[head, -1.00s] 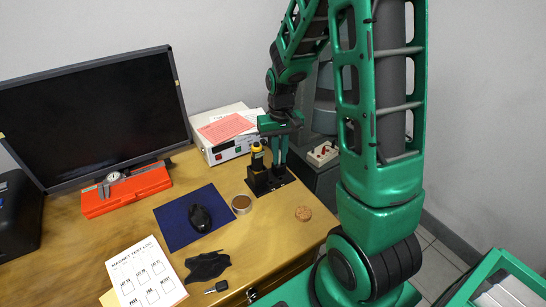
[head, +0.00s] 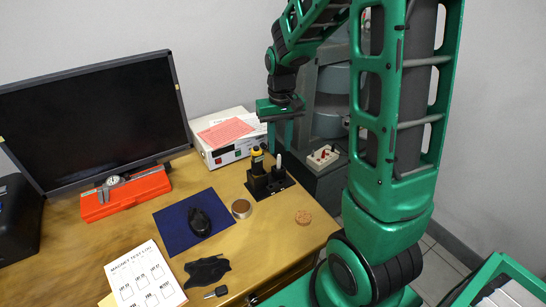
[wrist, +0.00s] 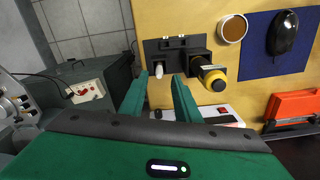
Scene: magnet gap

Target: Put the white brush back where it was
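The white brush (head: 280,160) stands upright in the black holder (head: 282,184) at the right back of the desk, beside a yellow-and-black tool (head: 257,162). In the wrist view the brush (wrist: 159,67) shows as a small white tip over the holder (wrist: 165,47), in line with the space between my fingers. My gripper (wrist: 160,77) is open and empty. The brush's lower end is hidden in the holder.
A white instrument box (head: 226,154) with a pink paper stands behind the holder. A grey machine with a red-switched socket box (head: 323,157) is close on the right. A round brown-filled tin (head: 241,208), a cork disc (head: 303,217) and a mouse on a blue mat (head: 172,238) lie in front.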

